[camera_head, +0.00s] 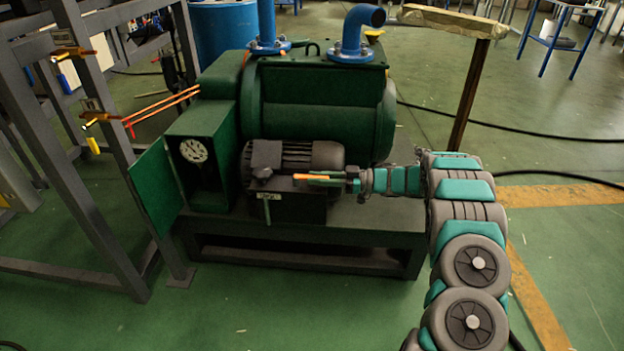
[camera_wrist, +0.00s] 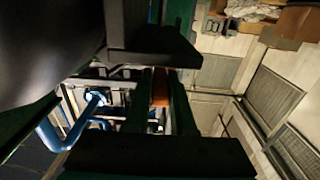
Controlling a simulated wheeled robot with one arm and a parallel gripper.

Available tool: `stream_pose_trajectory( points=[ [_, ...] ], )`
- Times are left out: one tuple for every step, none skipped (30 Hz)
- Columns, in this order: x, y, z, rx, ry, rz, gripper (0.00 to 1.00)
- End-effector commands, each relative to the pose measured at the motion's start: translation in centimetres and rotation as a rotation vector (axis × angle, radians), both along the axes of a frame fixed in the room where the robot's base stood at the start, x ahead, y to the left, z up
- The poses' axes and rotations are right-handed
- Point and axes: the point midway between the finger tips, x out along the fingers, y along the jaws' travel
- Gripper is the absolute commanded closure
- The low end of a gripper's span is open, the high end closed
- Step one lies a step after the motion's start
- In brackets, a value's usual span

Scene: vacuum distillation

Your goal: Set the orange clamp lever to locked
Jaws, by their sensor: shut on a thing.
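The orange clamp lever (camera_head: 309,177) shows in the head view as a short, nearly level bar in front of the dark motor. My gripper (camera_head: 338,181) reaches in from the right and is shut on the lever, with the orange part sticking out to the left of the fingers. In the wrist view an orange strip of the lever (camera_wrist: 160,86) shows between two dark fingers of my gripper (camera_wrist: 159,105). The lever's pivot and any lock mark are hidden or too small to tell.
The dark motor (camera_head: 290,156) and the green pump tank (camera_head: 320,105) stand close behind my gripper. A green cabinet with a gauge (camera_head: 194,151) and an open door (camera_head: 157,187) is at the left. A grey steel frame (camera_head: 85,190) stands farther left. The floor in front is clear.

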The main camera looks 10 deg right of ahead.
Motion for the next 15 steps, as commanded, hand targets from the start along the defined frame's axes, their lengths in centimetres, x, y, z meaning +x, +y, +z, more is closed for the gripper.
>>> stream_pose_trajectory(
  points=[
    [0.06,0.0,0.18,0.001,-0.003,0.0,1.0],
    [0.06,-0.01,0.18,0.001,-0.003,0.0,1.0],
    [0.06,-0.01,0.19,0.001,-0.003,0.0,1.0],
    [0.06,0.0,0.19,0.001,-0.003,0.0,1.0],
    [0.06,0.0,0.2,0.001,-0.003,0.0,1.0],
    [0.07,0.0,0.2,0.001,-0.003,0.0,1.0],
    [0.07,0.0,0.21,0.001,-0.003,0.0,1.0],
    [0.09,0.0,0.21,0.001,-0.003,0.0,1.0],
    [0.09,0.0,0.22,0.002,-0.004,-0.001,1.0],
    [0.09,0.0,0.22,0.002,-0.004,-0.001,0.75],
    [0.09,0.0,0.23,0.002,-0.004,-0.001,0.72],
    [0.08,-0.01,0.22,0.001,-0.003,-0.001,0.67],
    [0.08,-0.01,0.2,0.001,-0.003,-0.001,0.64],
    [0.07,0.0,0.19,0.001,-0.003,-0.001,0.6],
    [0.07,-0.01,0.17,0.001,-0.003,-0.001,0.56]
  ],
)
